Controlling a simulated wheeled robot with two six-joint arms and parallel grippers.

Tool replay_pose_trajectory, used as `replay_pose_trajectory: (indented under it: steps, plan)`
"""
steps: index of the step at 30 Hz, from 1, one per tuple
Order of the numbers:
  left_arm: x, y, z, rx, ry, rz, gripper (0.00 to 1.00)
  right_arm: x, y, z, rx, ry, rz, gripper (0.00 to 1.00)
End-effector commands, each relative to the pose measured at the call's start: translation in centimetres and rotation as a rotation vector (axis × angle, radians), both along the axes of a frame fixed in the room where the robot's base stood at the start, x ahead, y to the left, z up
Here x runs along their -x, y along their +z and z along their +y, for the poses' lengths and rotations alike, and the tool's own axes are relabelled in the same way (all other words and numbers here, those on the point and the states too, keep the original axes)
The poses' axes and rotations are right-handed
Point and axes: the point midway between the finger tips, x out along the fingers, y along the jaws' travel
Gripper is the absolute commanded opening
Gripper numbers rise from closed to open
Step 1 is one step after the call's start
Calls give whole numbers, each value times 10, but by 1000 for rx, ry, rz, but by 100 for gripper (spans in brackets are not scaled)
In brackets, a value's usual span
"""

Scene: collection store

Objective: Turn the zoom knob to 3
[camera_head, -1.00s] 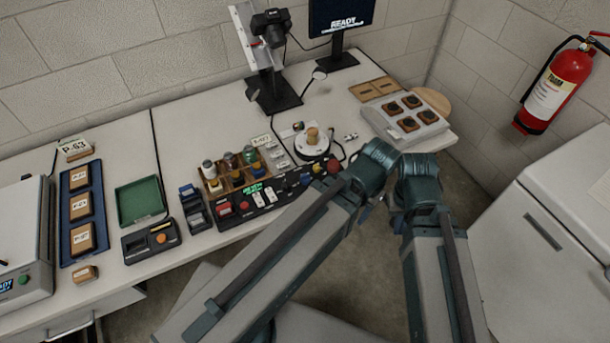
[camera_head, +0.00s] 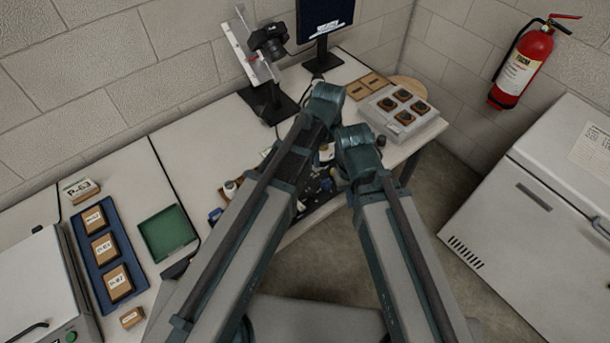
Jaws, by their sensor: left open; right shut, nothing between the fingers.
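The round white dial with a tan knob is mostly hidden behind my arms. Only a pale sliver of it (camera_head: 326,153) shows between them, and I cannot read its scale or setting. My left gripper (camera_head: 322,104) is at the far end of the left arm, over the workbench in front of the camera stand. My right gripper (camera_head: 357,150) is lower and a little to the right, near the bench's front edge. The fingertips of both are hidden behind the arm links. Nothing held shows at either one.
A camera (camera_head: 268,40) on a stand and a monitor (camera_head: 325,17) stand at the back. A grey holder (camera_head: 381,116) with dark round pieces is to the right. A green tray (camera_head: 166,233) and a blue tray (camera_head: 83,240) lie left. A fire extinguisher (camera_head: 522,68) hangs right.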

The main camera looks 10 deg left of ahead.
Motion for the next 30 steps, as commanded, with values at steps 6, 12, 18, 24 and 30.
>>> replay_pose_trajectory:
  steps: [6,12,18,24,30]
  plan:
    - [-7,3,-6,8,50,0,68,0,3,0,0,-1,0,0]
    - [-7,0,-6,8,50,0,68,0,0,0,0,0,0,0]
    - [-7,-13,-6,8,49,0,68,0,-13,0,0,0,0,0]
    - [-8,-37,-7,8,49,1,68,0,-37,0,0,0,0,0]
    - [-8,-65,-8,8,49,1,68,0,-65,0,0,0,0,0]
